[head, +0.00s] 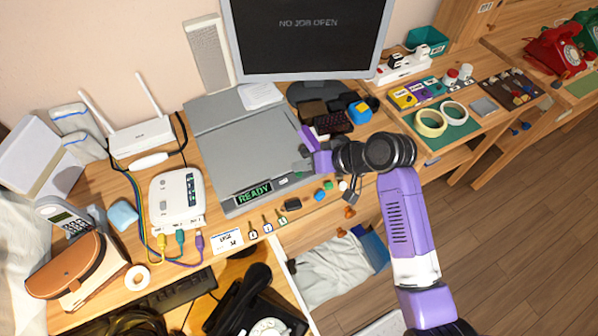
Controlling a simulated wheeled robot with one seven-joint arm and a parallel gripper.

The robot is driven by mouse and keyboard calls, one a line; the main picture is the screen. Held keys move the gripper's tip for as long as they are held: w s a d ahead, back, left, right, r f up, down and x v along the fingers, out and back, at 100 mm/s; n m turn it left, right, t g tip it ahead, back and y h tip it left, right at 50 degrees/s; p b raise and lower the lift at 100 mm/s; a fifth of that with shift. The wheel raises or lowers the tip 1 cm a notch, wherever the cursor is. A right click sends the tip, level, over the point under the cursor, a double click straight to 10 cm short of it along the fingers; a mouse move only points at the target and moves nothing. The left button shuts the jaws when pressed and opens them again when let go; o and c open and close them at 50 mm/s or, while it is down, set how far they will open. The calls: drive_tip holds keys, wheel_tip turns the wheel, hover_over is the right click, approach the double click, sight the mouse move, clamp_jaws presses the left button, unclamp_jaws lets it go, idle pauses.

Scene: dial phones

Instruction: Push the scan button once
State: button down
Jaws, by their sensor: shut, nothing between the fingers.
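The grey scanner (225,140) lies on the wooden desk below the monitor. Its front strip carries a green READY display (254,193). A small marking, possibly the scan button (283,182), shows to the right of the display; it is too small to be sure. My gripper (300,168) is shut and empty, over the scanner's right front part, just above and right of that marking. The purple hand and black wrist hide part of the scanner's right edge. I cannot tell whether the fingertips touch the scanner.
A monitor (305,35) reading NO JOB OPEN stands behind. A white router (140,137) and a white box with cables (177,197) are at the left. Small coloured items and keys line the desk's front edge.

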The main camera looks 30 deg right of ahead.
sight(302, 175)
drive_tip(key=shift+f, duration=0.1)
idle(0.7)
drive_tip(key=shift+f, duration=0.3)
drive_tip(key=shift+f, duration=0.4)
idle(0.8)
drive_tip(key=shift+r, duration=0.1)
drive_tip(key=shift+r+p, duration=0.7)
drive_tip(key=shift+p, duration=0.05)
wheel_tip(302, 175, up, 5)
drive_tip(key=p, duration=0.4)
drive_tip(key=shift+p, duration=0.4)
drive_tip(key=shift+w, duration=0.1)
idle(0.5)
